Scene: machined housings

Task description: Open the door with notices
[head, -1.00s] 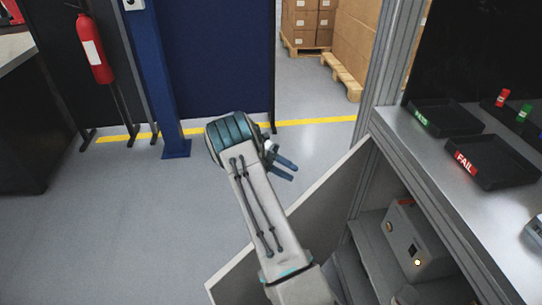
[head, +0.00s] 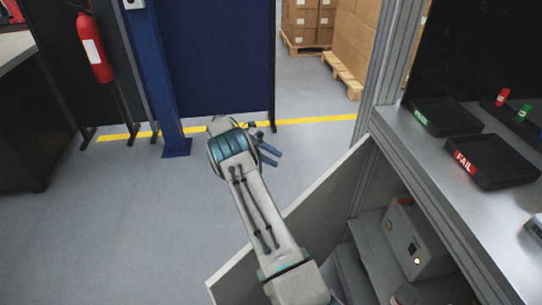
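A light grey cabinet door (head: 328,193) under the workbench stands swung open, its edge running from the bench post down to the lower left. The cabinet inside is exposed to its right. No notices show on the part of the door I can see; its outer face is turned away and partly hidden by my arm. My gripper (head: 275,156) is beyond the door's upper edge, on its outer side, over the floor. Its two blue fingers point right, with a small gap between them and nothing held. It looks apart from the door.
A grey box with a lit button (head: 417,240) stands on the cabinet shelf. Black trays (head: 492,160) lie on the bench. A blue post (head: 160,75) and a fire extinguisher (head: 92,50) stand at the back left. The floor (head: 120,220) at left is clear.

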